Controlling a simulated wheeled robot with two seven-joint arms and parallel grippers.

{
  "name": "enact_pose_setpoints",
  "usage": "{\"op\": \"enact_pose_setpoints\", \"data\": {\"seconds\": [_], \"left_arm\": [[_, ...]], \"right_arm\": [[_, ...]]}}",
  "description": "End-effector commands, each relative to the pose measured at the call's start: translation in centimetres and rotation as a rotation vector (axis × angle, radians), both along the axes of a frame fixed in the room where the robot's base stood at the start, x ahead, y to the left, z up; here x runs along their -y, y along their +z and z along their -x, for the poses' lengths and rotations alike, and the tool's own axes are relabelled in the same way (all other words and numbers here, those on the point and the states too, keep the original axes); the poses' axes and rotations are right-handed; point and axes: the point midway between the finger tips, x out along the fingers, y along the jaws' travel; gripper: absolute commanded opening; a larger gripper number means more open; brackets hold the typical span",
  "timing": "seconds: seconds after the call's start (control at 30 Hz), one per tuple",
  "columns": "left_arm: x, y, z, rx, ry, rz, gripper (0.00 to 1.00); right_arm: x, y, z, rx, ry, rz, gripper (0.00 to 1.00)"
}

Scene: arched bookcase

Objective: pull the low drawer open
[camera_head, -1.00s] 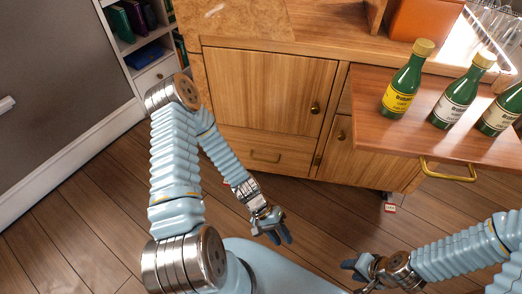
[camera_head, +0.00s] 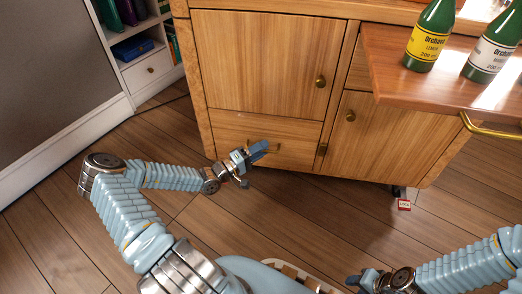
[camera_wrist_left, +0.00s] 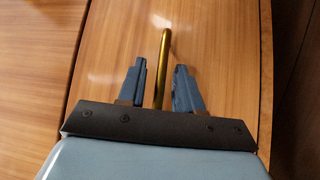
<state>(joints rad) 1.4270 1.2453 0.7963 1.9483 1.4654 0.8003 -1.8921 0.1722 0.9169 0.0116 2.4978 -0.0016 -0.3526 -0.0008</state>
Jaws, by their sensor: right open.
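The low drawer (camera_head: 225,124) is the wooden front at the bottom left of the cabinet, and it looks shut. Its brass bar handle (camera_wrist_left: 165,55) shows in the left wrist view between the two fingers of my left gripper (camera_wrist_left: 160,85), with a gap on each side. In the head view my left gripper (camera_head: 256,157) is in front of the drawer and partly hides the handle. It is open and empty. My right gripper (camera_head: 363,280) is open, low near the bottom edge, away from the drawer.
A cupboard door (camera_head: 258,60) is above the drawer, and another door (camera_head: 375,135) is to its right. A wooden board (camera_head: 400,90) with a brass handle juts out at the right, bearing green bottles (camera_head: 428,40). The floor (camera_head: 290,220) in front is clear.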

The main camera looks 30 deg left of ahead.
Motion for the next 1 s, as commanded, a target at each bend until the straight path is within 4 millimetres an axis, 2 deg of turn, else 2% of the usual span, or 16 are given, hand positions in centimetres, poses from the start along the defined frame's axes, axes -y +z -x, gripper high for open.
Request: {"op": "enact_pose_setpoints", "data": {"seconds": [0.07,0.3,0.73,0.87,1.0], "left_arm": [[0.0,0.0,0.0,-0.001,-0.002,0.0,0.34],[0.1,0.0,0.0,-0.002,-0.004,-0.001,0.0],[0.3,0.1,0.4,-0.004,-0.006,0.0,0.0],[0.8,0.4,1.4,-0.007,-0.008,0.002,0.0],[1.6,0.8,3.7,-0.009,-0.007,0.005,0.0]], "right_arm": [[0.0,0.0,0.0,0.0,0.0,0.0,0.43],[0.0,0.0,0.0,0.0,0.0,0.0,0.43],[0.0,0.4,0.0,-0.001,0.0,0.0,0.43],[0.0,1.7,0.1,-0.002,0.002,0.0,0.43],[-0.1,4.1,0.2,-0.007,0.005,-0.002,0.43]]}}
